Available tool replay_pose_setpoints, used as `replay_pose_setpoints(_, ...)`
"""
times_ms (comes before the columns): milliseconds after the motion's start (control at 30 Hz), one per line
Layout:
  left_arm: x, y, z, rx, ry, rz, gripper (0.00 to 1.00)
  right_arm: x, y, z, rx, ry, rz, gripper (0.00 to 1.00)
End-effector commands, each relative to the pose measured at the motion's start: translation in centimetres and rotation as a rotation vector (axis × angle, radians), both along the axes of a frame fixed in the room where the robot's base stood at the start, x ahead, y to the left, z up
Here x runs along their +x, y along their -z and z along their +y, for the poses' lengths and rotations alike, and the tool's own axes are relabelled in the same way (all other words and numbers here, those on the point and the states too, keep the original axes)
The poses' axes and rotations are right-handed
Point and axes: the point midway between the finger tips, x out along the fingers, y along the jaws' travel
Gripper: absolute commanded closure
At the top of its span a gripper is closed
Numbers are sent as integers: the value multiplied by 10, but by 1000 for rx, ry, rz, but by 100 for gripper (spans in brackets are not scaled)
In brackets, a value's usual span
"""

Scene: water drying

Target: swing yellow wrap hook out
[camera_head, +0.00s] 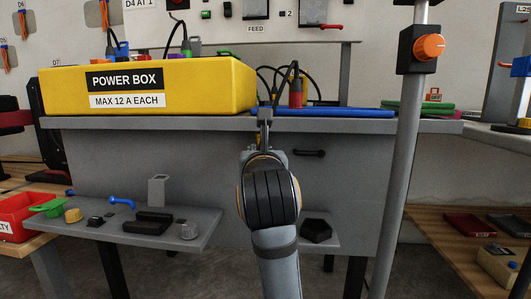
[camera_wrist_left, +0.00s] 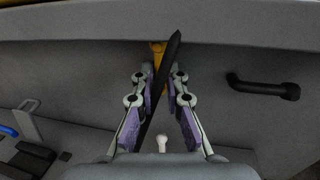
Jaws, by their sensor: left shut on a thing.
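The yellow wrap hook (camera_wrist_left: 158,47) shows as a small yellow piece at the front face of the grey bench, between my left fingertips in the left wrist view. My left gripper (camera_wrist_left: 160,82) is shut on it, with purple pads on both sides. A black strip (camera_wrist_left: 169,58) runs slantwise across the gap between the fingers and covers part of the hook. My right gripper is not in view.
The yellow power box (camera_head: 190,82) stands on the grey bench (camera_head: 180,124), left of my gripper. A blue mat (camera_head: 340,113) lies to the right. A black handle (camera_wrist_left: 262,85) sticks out from the bench front. A grey post (camera_head: 405,170) stands to the right; a low shelf (camera_head: 195,217) holds small parts.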

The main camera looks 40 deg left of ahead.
Motion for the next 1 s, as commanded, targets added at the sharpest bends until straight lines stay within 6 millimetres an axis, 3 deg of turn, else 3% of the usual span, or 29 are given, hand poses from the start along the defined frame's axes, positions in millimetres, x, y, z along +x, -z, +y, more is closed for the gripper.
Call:
replay_pose_setpoints(533,-4,2,0,-23,0,-6,100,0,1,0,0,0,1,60)
replay_pose_setpoints(567,-4,2,0,-23,0,-6,84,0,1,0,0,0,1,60)
replay_pose_setpoints(700,-4,1,0,-21,0,-7,65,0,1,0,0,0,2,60)
replay_pose_setpoints(1000,-3,0,0,-16,0,-6,65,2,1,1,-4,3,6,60)
